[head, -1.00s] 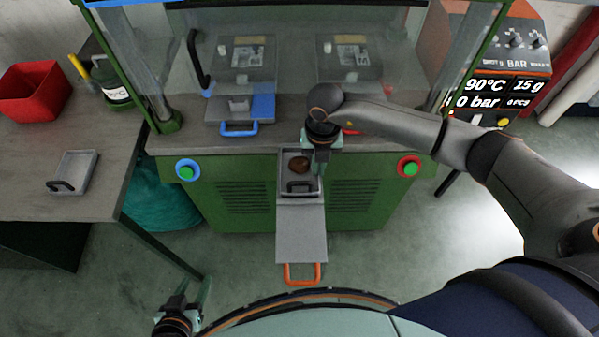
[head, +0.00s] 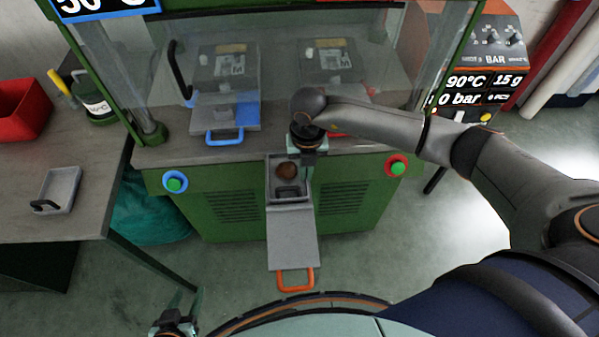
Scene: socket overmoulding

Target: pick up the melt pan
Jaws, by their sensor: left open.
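A small grey pan (head: 273,188) with a brown lump (head: 287,171) in it sits at the front middle of the green machine, above a grey flap. A second shallow grey pan (head: 66,184) with a black handle lies empty on the left table. I cannot tell which is the melt pan. My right gripper (head: 309,170) points down at the right side of the pan with the lump; whether its jaws are open or touch anything is unclear. My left gripper (head: 187,303) is open and empty at the lower left, above the floor, away from both pans.
The grey flap (head: 292,238) with an orange handle (head: 295,281) slopes toward me. Blue-ringed (head: 174,182) and red-ringed (head: 396,166) buttons flank it.

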